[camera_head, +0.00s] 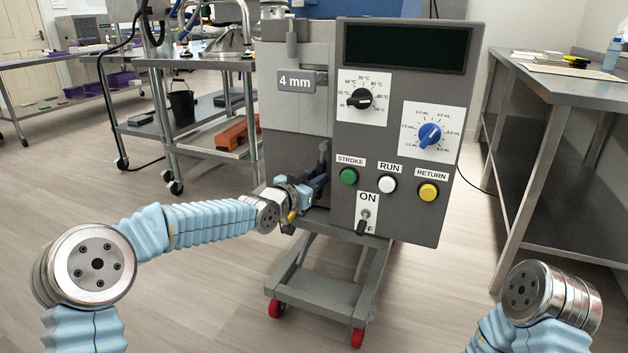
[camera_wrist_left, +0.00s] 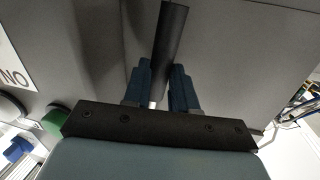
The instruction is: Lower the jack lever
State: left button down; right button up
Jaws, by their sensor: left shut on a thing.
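The jack lever is a dark upright bar (camera_head: 323,150) in the recess at the lower left of the grey depositor machine (camera_head: 400,130). In the left wrist view the lever (camera_wrist_left: 171,38) runs between the two blue fingers. My left gripper (camera_head: 318,181) is at the recess, shut on the lever, and it also shows in the left wrist view (camera_wrist_left: 163,78). The lever's lower end is hidden behind the gripper. My right gripper is out of view; only part of my right arm shows at the lower right.
The machine's panel has a green button (camera_head: 348,176), a white button (camera_head: 387,184), a yellow button (camera_head: 428,192) and a toggle switch (camera_head: 364,220). A wheeled grey base (camera_head: 320,290) carries it. A steel table (camera_head: 570,88) stands right, with open floor between.

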pick_arm(q)
jog(key=c, duration=1.1)
grip_release()
jog(key=shift+d+r, duration=0.1)
jog(key=shift+r, duration=0.65)
jog(key=shift+o, duration=1)
jog(key=shift+f, duration=0.3)
jog(key=shift+f, duration=0.1)
jog(key=v, duration=1.4)
jog(key=shift+b, duration=0.35)
jog(key=shift+w, duration=0.1)
